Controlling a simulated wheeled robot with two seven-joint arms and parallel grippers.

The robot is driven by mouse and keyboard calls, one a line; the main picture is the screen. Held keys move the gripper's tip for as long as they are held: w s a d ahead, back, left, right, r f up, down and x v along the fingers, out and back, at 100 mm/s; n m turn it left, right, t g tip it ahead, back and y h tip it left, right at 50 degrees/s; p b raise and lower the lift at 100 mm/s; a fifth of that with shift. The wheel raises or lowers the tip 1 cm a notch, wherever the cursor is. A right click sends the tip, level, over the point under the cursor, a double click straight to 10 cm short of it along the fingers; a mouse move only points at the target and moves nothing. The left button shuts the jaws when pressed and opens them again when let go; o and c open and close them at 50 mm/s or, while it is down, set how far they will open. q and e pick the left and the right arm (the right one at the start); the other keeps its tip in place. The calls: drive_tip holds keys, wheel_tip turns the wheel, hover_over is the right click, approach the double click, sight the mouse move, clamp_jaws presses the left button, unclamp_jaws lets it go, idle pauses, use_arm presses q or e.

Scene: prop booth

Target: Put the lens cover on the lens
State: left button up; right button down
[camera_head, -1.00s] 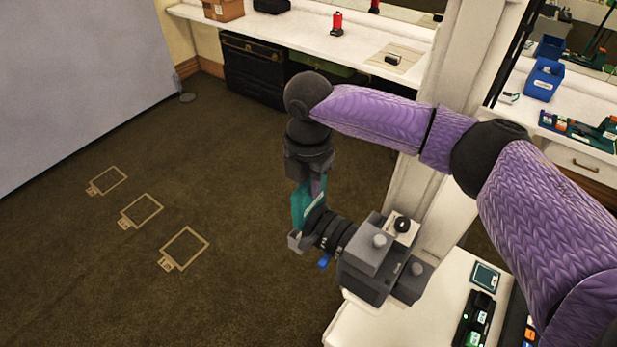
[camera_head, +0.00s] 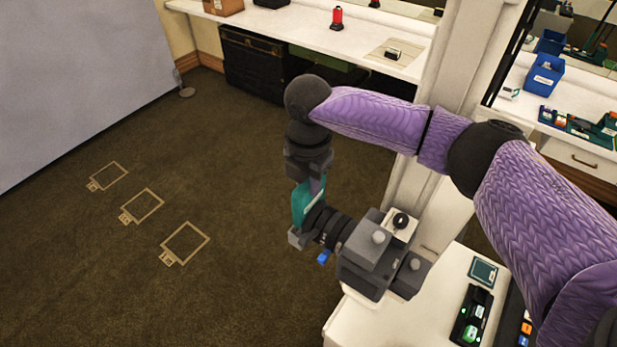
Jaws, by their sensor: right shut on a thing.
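The camera (camera_head: 370,262) is a grey boxy body on the white stand at the lower middle. Its black lens (camera_head: 330,229) points left, with a small blue tab (camera_head: 323,257) beneath it. My right gripper (camera_head: 302,235) hangs down at the front end of the lens and is shut on the teal lens cover (camera_head: 302,203). The cover is upright at the lens front. Whether it touches the lens or sits on it cannot be told, as the gripper hides part of it. My left gripper is not in view.
A white pillar (camera_head: 435,110) rises behind the camera. The white stand top (camera_head: 420,318) holds a charger-like tray (camera_head: 472,316) and a small teal card (camera_head: 483,270). A counter (camera_head: 330,45) runs along the back. The carpet (camera_head: 110,270) at left is clear apart from taped outlines.

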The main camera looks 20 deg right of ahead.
drive_tip(key=shift+f, duration=0.15)
drive_tip(key=shift+f+b, duration=0.4)
drive_tip(key=shift+f, duration=0.45)
drive_tip(key=shift+f+b, duration=0.45)
drive_tip(key=shift+f, duration=0.6)
drive_tip(key=shift+c, duration=2.2)
unclamp_jaws()
wheel_tip(320, 180, up, 7)
drive_tip(key=p, duration=0.8)
drive_tip(key=shift+r, duration=0.15)
